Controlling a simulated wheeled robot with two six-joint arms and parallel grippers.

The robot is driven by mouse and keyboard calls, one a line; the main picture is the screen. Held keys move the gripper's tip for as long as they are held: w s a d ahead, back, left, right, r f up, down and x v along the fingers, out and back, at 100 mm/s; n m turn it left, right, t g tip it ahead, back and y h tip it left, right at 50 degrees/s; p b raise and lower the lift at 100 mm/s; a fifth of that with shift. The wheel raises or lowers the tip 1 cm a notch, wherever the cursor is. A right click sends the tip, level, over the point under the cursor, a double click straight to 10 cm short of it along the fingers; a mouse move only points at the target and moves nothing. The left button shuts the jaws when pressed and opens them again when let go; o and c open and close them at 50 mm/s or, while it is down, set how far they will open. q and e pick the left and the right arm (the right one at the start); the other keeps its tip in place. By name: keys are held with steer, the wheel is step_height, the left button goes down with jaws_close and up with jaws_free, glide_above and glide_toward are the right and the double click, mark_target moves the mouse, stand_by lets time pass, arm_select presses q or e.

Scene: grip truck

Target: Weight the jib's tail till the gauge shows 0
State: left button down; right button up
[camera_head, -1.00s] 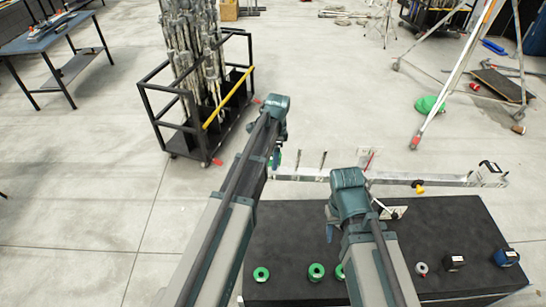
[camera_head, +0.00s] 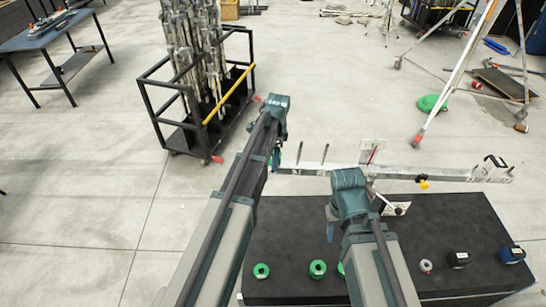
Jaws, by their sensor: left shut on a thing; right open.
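The jib (camera_head: 440,174) is a silver beam crossing above a black table, with upright pegs (camera_head: 325,153) on its left stretch. A pale plate with a red pointer (camera_head: 373,153), apparently the gauge, stands near its middle; its reading is too small to tell. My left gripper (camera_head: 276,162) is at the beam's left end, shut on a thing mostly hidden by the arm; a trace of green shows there. My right gripper (camera_head: 331,230) is open over the table's left half. Green ring weights (camera_head: 261,271) (camera_head: 317,268) lie at the table's front; another is partly hidden by my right arm.
A black cart of stands (camera_head: 160,100) is behind left; tripod legs (camera_head: 445,90) stand behind right.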

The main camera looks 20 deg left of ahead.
arm_select(q)
steer(key=shift+s+f, duration=0.15)
steer(key=shift+s, duration=0.05)
jaws_free()
steer(key=shift+w+d+r+p, duration=0.1)
steer(key=shift+r+p, duration=0.45)
steer(key=shift+p, duration=0.05)
steer(key=r+p, duration=1.2)
steer(key=shift+w+d+r+p, duration=0.15)
steer(key=shift+d+r+p, duration=0.2)
steer(key=shift+r+p, duration=0.05)
steer(key=shift+f, duration=0.1)
